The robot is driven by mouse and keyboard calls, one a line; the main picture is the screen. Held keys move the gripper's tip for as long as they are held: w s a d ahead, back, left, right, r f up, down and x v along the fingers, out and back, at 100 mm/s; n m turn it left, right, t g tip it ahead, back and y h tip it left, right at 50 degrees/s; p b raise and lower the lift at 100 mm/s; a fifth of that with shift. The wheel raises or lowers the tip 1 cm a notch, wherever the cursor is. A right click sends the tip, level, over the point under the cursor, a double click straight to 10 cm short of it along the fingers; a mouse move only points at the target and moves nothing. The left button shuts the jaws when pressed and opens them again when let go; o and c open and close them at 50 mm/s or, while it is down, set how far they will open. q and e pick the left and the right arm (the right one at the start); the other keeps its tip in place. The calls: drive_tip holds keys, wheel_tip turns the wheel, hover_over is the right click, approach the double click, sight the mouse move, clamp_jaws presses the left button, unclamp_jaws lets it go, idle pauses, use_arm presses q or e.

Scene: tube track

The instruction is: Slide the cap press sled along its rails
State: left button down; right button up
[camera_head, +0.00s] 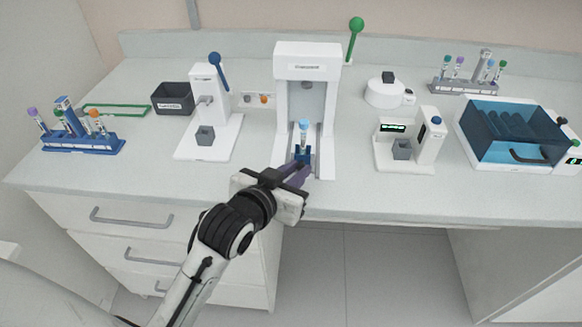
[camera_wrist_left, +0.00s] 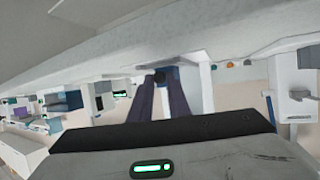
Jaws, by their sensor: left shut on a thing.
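The cap press (camera_head: 307,88) is a white frame with a green-knobbed lever (camera_head: 355,30), standing at the middle of the bench. Its dark blue sled (camera_head: 302,153) sits at the front of the white rails and carries an upright tube with a light blue cap (camera_head: 304,126). My left gripper (camera_head: 298,172) reaches in from the front and is shut at the sled's front side. In the left wrist view the purple fingers (camera_wrist_left: 163,98) close on a dark piece (camera_wrist_left: 165,76) of the sled. The exact grip is partly hidden. My right gripper is not in view.
A white device with a blue-knobbed lever (camera_head: 213,62) stands left of the press. A small white device with a green display (camera_head: 394,127) stands to the right. A blue tube rack (camera_head: 85,145) is far left, and a blue-lidded box (camera_head: 510,130) is far right. The bench's front edge lies under my arm.

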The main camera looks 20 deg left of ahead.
use_arm(q)
drive_tip(key=shift+s+d+f, duration=0.15)
drive_tip(key=shift+f, duration=0.05)
drive_tip(key=c, duration=1.8)
unclamp_jaws()
drive_tip(key=shift+o, duration=0.7)
drive_tip(key=shift+r, duration=0.15)
drive_tip(key=v, duration=1)
drive_tip(key=shift+s, duration=0.1)
